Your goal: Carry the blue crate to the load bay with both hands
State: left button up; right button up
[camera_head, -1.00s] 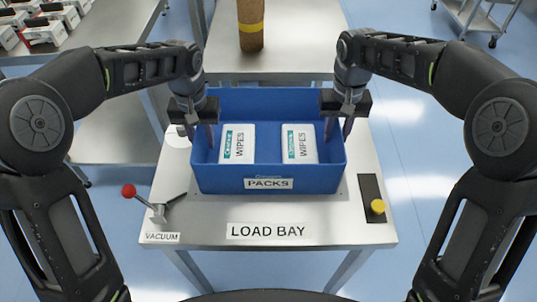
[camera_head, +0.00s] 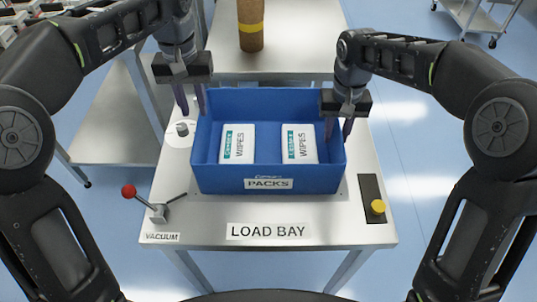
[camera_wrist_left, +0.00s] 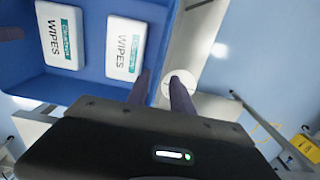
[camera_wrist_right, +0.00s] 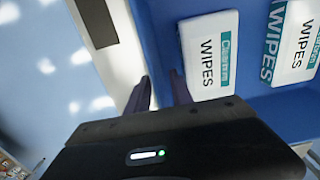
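The blue crate (camera_head: 268,176), labelled PACKS, stands upright on the steel table with the LOAD BAY label (camera_head: 268,231). It holds two white wipes packs (camera_head: 237,144) (camera_head: 299,144). My right gripper (camera_head: 338,132) is at the crate's right wall, one finger inside and one outside. In the right wrist view its fingers (camera_wrist_right: 160,85) are apart with the wall between them.
A red-knobbed vacuum lever (camera_head: 158,207) is at the table's front left and a yellow button (camera_head: 378,206) at the right. A white disc with a knob (camera_head: 180,134) lies left of the crate. A brown cylinder (camera_head: 250,25) stands on the table behind.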

aim_at(339, 124)
jog(key=shift+r, duration=0.1)
notch_tip(339, 124, up, 7)
jog(key=shift+r, duration=0.15)
dwell(0.4)
jog(key=shift+s, duration=0.1)
dwell(0.4)
